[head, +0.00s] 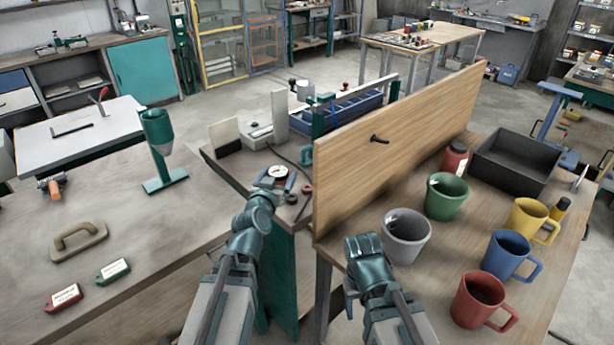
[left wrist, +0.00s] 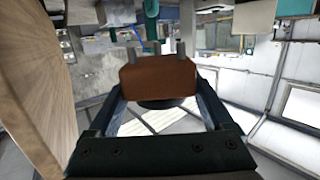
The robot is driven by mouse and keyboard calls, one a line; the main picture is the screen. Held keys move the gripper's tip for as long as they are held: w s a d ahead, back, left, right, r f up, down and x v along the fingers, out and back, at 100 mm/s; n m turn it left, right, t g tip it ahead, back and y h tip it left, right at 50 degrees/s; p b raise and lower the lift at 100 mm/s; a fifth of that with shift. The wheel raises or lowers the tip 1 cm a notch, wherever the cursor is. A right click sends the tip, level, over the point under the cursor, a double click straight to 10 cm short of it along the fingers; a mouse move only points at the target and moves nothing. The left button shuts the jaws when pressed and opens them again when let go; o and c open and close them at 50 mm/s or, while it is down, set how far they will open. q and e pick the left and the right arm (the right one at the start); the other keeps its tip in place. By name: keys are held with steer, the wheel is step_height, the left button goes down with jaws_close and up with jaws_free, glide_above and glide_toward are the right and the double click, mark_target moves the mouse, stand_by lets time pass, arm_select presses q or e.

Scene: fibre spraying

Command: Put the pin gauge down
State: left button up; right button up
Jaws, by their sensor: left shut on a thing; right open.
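The pin gauge (head: 278,173) has a round white dial face in the head view. In the left wrist view it shows as a reddish-brown block (left wrist: 158,79) with short pins on its far side. My left gripper (head: 276,180) is shut on it, one finger on each side. It is over the narrow middle bench (head: 228,168), left of the wooden panel; I cannot tell whether the gauge touches anything. My right gripper (head: 364,252) is by the front-left edge of the mug bench, below the grey mug. Its fingertips are mostly hidden, and nothing shows in it.
An upright wooden panel (head: 400,140) with a black peg (head: 379,138) stands right of my left gripper. Several mugs, including a grey one (head: 406,236), and a black bin (head: 515,162) are on the right bench. The left table (head: 130,235) has free room around a green stand (head: 163,180).

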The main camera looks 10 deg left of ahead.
arm_select(q)
steer(key=s+a+f+n+y+b, duration=0.1)
steer(key=a+f+y+b, duration=0.1)
steer(key=f+b, duration=0.6)
steer(key=shift+a+f+n+y, duration=0.3)
steer(key=shift+a+f+n, duration=0.1)
steer(key=shift+a, duration=0.2)
arm_select(e)
step_height(320, 180, down, 9)
arm_select(q)
steer(key=shift+r, duration=0.1)
arm_select(e)
steer(key=shift+r, duration=0.15)
